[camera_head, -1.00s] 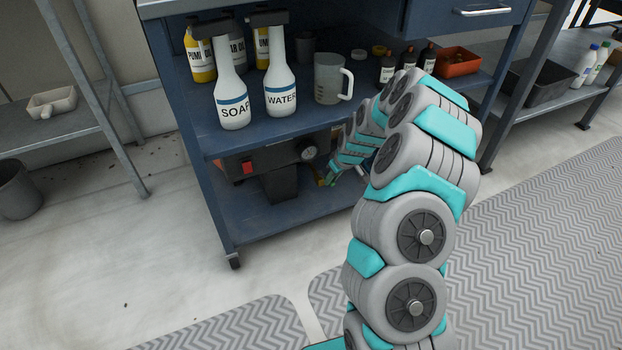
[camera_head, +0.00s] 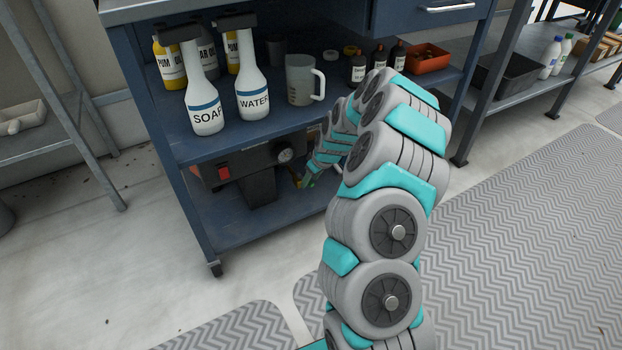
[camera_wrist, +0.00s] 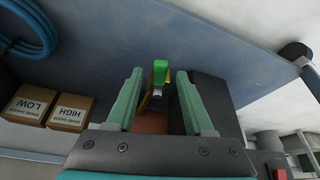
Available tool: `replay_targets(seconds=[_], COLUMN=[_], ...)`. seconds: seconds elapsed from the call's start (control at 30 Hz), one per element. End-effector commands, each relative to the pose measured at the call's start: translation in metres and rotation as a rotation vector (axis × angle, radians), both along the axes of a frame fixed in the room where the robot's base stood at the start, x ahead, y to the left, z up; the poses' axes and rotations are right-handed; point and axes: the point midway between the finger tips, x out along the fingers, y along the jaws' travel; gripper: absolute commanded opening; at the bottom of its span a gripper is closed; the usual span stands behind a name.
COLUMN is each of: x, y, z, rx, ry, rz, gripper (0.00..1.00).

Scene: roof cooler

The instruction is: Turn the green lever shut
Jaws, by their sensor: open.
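The green lever (camera_wrist: 160,72) shows in the wrist view as a small bright green handle on a brass-coloured fitting. My gripper (camera_wrist: 160,84) is open, with one pale green finger on each side of the lever. Gaps show between the lever and both fingers, so it is not gripped. In the head view, my gripper (camera_head: 308,181) is small and partly hidden by my arm, beside the dark machine (camera_head: 232,170) on the cart's lower shelf. That machine has a red switch and a round gauge. The lever cannot be made out clearly there.
The blue cart's upper shelf (camera_head: 240,133) is above my gripper, holding the SOAP bottle (camera_head: 204,105), WATER bottle (camera_head: 252,92) and a jug (camera_head: 300,80). In the wrist view, LOW and HIGH boxes (camera_wrist: 70,112) and a blue hose (camera_wrist: 32,30) are at left.

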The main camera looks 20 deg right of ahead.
Motion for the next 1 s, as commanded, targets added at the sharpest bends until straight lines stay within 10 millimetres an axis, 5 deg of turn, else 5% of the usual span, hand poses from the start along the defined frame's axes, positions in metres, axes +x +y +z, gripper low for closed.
replay_targets(seconds=[0.27,0.7,1.0], x=[-0.004,-0.026,-0.028], y=[-0.003,-0.011,-0.011], z=[0.014,0.07,0.072], rx=[0.0,0.0,0.0], ry=[-0.002,-0.001,0.0], rz=[-0.001,-0.001,0.0], gripper=[0.53,0.53,0.5])
